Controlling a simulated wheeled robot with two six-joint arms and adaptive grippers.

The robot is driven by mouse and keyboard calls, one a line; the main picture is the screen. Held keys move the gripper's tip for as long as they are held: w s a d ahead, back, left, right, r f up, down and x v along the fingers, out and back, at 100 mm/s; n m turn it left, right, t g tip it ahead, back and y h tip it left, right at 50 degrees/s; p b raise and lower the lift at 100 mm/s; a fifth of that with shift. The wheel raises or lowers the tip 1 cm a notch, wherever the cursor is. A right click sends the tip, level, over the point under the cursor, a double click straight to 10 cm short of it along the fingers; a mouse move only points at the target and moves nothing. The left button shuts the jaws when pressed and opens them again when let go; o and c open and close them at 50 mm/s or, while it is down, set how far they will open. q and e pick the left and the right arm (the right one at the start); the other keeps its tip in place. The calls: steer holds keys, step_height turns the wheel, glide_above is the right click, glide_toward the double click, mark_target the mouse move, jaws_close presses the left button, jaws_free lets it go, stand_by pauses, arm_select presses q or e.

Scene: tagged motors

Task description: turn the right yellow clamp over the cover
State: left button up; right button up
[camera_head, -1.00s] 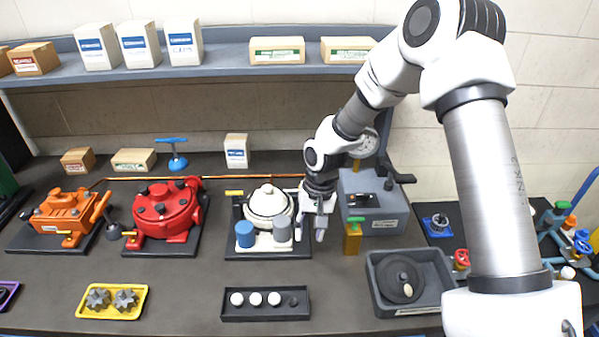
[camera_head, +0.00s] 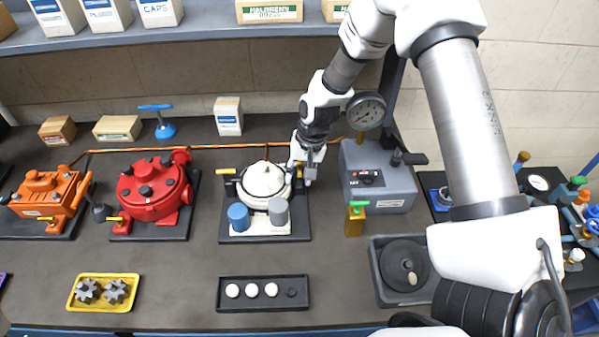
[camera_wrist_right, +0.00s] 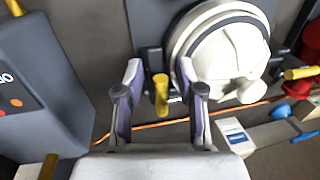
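A white motor with a round domed cover (camera_head: 262,181) stands on a dark base plate in the head view, with a blue and a grey cylinder at its front. The left yellow clamp (camera_head: 228,171) points outward to the left, off the cover. My right gripper (camera_head: 304,167) is at the motor's right side and mostly hides the right yellow clamp in the head view. In the right wrist view, the right yellow clamp (camera_wrist_right: 161,95) stands beside the white cover (camera_wrist_right: 222,45), between the open fingers of my right gripper (camera_wrist_right: 160,72). Contact is not clear. My left gripper is not in view.
A grey box with a gauge (camera_head: 378,185) stands close on the right, with a green-topped yellow part (camera_head: 356,218) before it. A red motor (camera_head: 150,190) stands left. A black tray with white caps (camera_head: 262,308) lies in front. An orange cable runs behind.

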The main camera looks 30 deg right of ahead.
steer(key=shift+s+a+r, duration=0.1)
steer(key=shift+s+r, duration=0.1)
steer(key=shift+c, duration=0.9)
steer(key=shift+s+a+r, duration=0.1)
steer(key=shift+s, duration=0.05)
jaws_close()
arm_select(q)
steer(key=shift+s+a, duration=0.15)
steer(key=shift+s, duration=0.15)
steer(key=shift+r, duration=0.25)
